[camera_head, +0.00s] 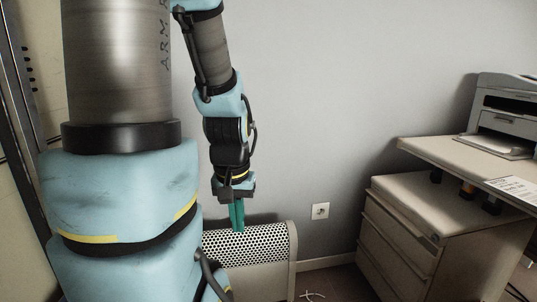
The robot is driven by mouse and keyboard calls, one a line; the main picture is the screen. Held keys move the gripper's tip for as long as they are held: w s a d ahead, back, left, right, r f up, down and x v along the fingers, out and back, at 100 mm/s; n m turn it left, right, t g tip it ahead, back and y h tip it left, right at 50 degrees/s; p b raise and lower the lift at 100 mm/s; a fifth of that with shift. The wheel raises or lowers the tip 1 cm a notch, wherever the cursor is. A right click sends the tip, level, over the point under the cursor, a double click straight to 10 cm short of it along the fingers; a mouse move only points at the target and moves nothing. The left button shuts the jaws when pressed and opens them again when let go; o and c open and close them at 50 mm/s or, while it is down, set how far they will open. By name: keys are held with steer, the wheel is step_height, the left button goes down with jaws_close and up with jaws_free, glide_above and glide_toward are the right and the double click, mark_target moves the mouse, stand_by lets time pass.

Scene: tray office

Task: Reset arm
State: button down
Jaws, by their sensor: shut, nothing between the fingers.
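My arm hangs down in the head view, with large metal and light blue links filling the left side. My gripper (237,215) is at its lower end, pointing down, with its teal fingers together and nothing between them. The fingertips show in front of the perforated top of a white radiator (250,243); I cannot tell how far apart they are in depth.
A wooden drawer cabinet (405,232) stands at the right, below a desk (480,156) that carries a grey printer (505,112). A wall socket (320,211) is on the grey wall.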

step_height(320, 180, up, 24)
steer(key=p, duration=2.1)
steer(key=shift+f, duration=0.15)
